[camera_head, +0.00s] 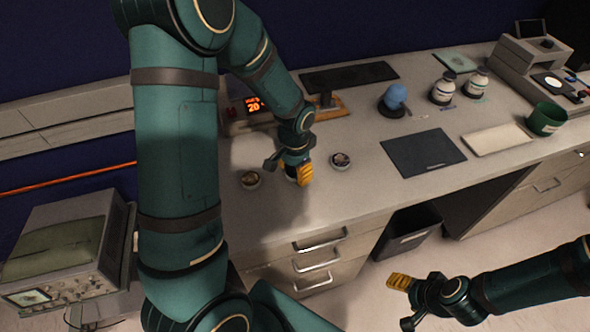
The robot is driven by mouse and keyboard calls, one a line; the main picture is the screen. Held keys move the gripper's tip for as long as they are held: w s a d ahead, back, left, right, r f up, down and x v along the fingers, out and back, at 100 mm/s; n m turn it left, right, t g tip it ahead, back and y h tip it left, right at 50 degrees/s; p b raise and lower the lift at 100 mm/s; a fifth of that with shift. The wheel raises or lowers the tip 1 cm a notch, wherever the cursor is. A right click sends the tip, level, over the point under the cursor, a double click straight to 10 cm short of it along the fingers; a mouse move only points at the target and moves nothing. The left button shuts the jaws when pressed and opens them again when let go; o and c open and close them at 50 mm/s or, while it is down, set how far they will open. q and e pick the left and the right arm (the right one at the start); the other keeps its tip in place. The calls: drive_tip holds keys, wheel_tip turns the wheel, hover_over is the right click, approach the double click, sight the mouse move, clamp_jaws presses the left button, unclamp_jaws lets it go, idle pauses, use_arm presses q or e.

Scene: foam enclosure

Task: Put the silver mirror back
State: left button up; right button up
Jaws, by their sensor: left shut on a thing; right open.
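My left gripper (304,176) is low over the desk (370,190), between two small round pieces. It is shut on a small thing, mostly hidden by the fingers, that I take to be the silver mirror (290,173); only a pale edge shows. I cannot tell whether it touches the desk. One round piece (251,180) with a dark centre and pale rim lies left of the gripper. A similar round piece (340,161) lies just right of it. My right gripper (398,282) is open and empty, over the floor in front of the desk.
Behind the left gripper are a device with a lit orange display (254,104) and a wooden stand (328,107). A dark mat (423,152), blue bulb (396,95), white bottles (443,88), pale tray (497,139) and green cup (546,118) stand to the right.

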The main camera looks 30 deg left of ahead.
sight(295, 171)
use_arm(q)
drive_tip(key=shift+f, duration=0.1)
drive_tip(key=o, duration=1.2)
drive_tip(key=shift+r, duration=0.25)
wheel_tip(295, 171, up, 12)
drive_tip(key=p, duration=0.2)
drive_tip(key=shift+f, duration=0.1)
